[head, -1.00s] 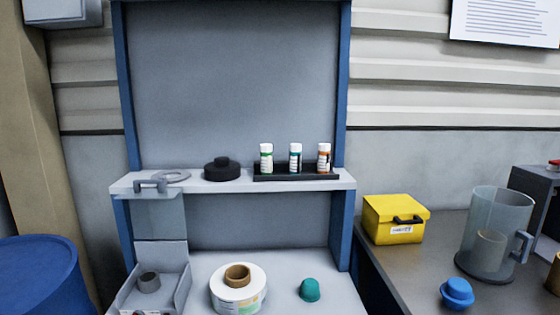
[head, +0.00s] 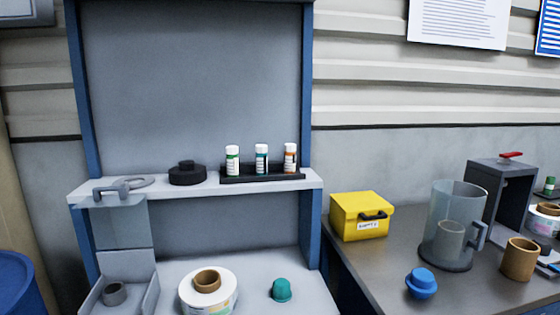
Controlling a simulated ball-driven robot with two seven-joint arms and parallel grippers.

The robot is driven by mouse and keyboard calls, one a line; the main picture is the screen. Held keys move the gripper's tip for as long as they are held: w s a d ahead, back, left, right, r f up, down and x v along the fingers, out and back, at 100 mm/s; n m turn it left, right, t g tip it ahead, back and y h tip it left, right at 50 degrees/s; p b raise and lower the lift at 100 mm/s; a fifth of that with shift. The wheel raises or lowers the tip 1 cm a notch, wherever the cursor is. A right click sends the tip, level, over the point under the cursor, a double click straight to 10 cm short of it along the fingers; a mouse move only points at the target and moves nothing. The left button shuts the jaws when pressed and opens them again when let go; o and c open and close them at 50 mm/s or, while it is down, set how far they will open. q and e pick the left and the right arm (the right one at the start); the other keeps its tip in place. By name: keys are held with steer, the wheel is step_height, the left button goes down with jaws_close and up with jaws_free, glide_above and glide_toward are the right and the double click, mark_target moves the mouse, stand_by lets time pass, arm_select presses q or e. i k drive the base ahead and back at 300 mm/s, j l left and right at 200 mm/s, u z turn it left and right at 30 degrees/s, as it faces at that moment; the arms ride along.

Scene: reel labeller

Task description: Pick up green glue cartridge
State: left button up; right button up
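The green glue cartridge (head: 232,160) is a small white-capped bottle with a green-marked label. It stands upright at the left end of a black rack (head: 262,177) on the shelf. A teal-marked cartridge (head: 261,158) and an orange-marked cartridge (head: 290,158) stand to its right in the same rack. Neither of my grippers is in the head view.
A black round knob-topped part (head: 187,174) sits left of the rack on the shelf (head: 312,180). Below are a label reel (head: 208,290) and a teal cap (head: 281,290). Right, a yellow box (head: 360,215), clear jug (head: 447,225) and blue knob (head: 421,282) stand on a dark table.

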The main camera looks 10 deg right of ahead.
mark_target(232, 152)
steer(key=i+j, duration=0.2)
steer(key=j, duration=0.2)
steer(key=i+j, duration=0.2)
steer(key=j, duration=0.2)
steer(key=i+j, duration=0.25)
steer(key=j, duration=0.2)
steer(key=i+j, duration=0.2)
steer(key=j, duration=0.2)
steer(key=i+j, duration=0.2)
steer(key=j, duration=0.2)
steer(key=l+z, duration=0.15)
steer(key=z, duration=0.3)
steer(key=i+l+z, duration=0.1)
steer(key=z, duration=0.3)
steer(key=l+z, duration=0.15)
steer(key=z, duration=0.3)
steer(key=i+l+z, duration=0.1)
steer(key=z, duration=0.3)
